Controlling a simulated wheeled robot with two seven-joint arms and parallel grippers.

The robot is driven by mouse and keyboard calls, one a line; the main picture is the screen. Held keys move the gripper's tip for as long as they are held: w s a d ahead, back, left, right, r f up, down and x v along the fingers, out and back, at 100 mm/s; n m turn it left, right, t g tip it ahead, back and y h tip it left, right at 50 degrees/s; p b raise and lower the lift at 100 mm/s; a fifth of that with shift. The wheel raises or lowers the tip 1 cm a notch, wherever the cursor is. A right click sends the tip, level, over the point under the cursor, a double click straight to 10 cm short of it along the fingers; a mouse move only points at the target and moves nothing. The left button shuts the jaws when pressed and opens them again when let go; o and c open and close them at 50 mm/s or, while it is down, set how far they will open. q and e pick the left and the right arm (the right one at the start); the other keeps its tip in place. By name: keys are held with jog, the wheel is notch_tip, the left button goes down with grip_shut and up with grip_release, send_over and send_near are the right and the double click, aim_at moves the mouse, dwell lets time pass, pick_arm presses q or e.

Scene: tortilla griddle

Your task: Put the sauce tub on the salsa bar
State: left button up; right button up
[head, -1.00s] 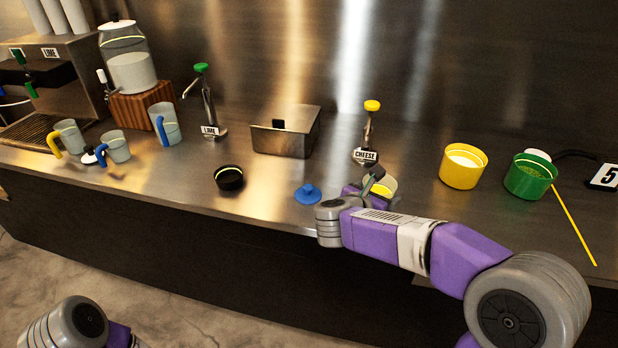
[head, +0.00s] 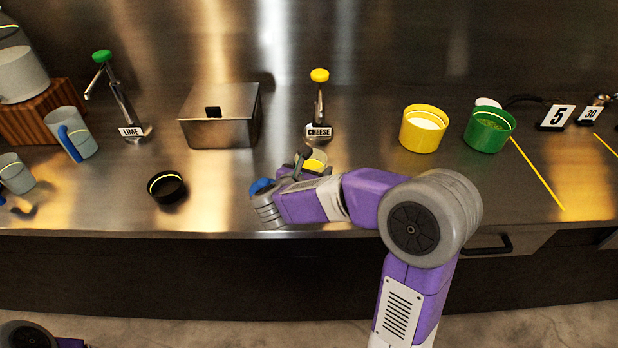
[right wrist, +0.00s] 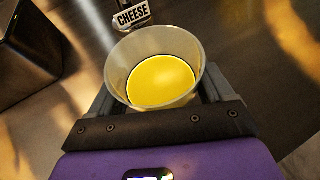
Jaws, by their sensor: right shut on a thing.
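The sauce tub (head: 316,160) is a small pale cup with yellow sauce inside, in front of the cheese pump. My right gripper (head: 298,166) is shut on it. In the right wrist view the tub (right wrist: 155,100) sits upright between the two fingers, below the CHEESE label. I cannot tell whether its base touches the counter. My left gripper is out of view. I cannot tell which part of the counter is the salsa bar.
The cheese pump (head: 319,105) stands just behind the tub. A blue lid (head: 261,186) is partly hidden by my right gripper. A black bowl (head: 167,187) and steel box (head: 220,118) are left. Yellow (head: 424,130) and green (head: 489,131) tubs stand right, before open counter.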

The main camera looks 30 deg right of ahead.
jog(key=shift+f, duration=0.95)
jog(key=shift+f+b, duration=0.2)
jog(key=shift+b, duration=0.25)
jog(key=o, duration=1.2)
jog(key=shift+r, duration=0.1)
jog(key=shift+r+p, duration=0.2)
jog(key=shift+p, duration=0.2)
jog(key=p+v, duration=0.2)
jog(key=v, duration=1)
